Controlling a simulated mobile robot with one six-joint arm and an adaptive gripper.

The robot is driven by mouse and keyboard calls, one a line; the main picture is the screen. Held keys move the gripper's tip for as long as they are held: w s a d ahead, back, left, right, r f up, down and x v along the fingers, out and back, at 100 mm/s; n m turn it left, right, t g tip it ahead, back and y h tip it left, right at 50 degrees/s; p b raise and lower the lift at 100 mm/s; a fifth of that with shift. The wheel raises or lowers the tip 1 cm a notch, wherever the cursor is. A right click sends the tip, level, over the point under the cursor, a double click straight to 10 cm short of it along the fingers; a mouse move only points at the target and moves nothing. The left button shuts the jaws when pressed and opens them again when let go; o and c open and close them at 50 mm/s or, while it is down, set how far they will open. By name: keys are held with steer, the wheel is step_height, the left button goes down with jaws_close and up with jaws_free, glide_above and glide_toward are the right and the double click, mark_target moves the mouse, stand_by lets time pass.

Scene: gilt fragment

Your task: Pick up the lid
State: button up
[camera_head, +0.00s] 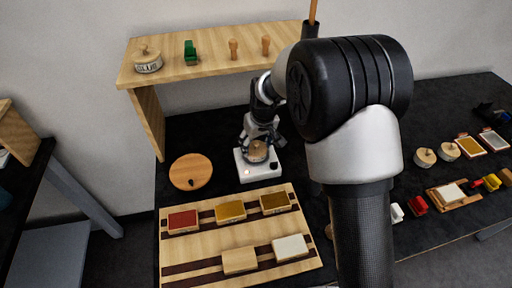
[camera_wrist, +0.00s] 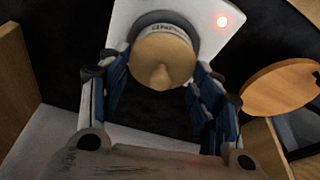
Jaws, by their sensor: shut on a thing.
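The lid (camera_wrist: 163,60) is a round light-wood disc with a pointed knob. It sits on a pale pot (camera_wrist: 186,33) with dark lettering, which stands on a white heater plate (camera_head: 250,172) with a lit red lamp. In the head view the lid (camera_head: 257,151) shows small below my gripper (camera_head: 260,141). My gripper reaches down from above, its two fingers on either side of the lid in the wrist view, shut on it. The fingertip contacts are partly hidden, and I cannot tell whether the lid is clear of the pot's rim.
A wooden shelf (camera_head: 205,68) behind holds a pot marked GLUE (camera_head: 148,62), a green item (camera_head: 190,52) and wooden pegs. A round board (camera_head: 191,172) lies left of the heater. A wooden tray (camera_head: 200,250) with coloured blocks lies in front. Jars and small blocks stand at right.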

mark_target(256, 142)
step_height(256, 142, up, 9)
steer(key=p, duration=0.3)
steer(key=shift+p, duration=0.3)
steer(key=shift+f+p, duration=0.3)
steer(key=shift+p, duration=0.3)
steer(key=shift+f, duration=0.7)
steer(key=shift+f+b, duration=2)
steer(key=shift+f, duration=1.25)
steer(key=shift+f, duration=0.15)
steer(key=o, duration=1)
steer(key=o, duration=0.5)
steer(key=shift+c, duration=0.2)
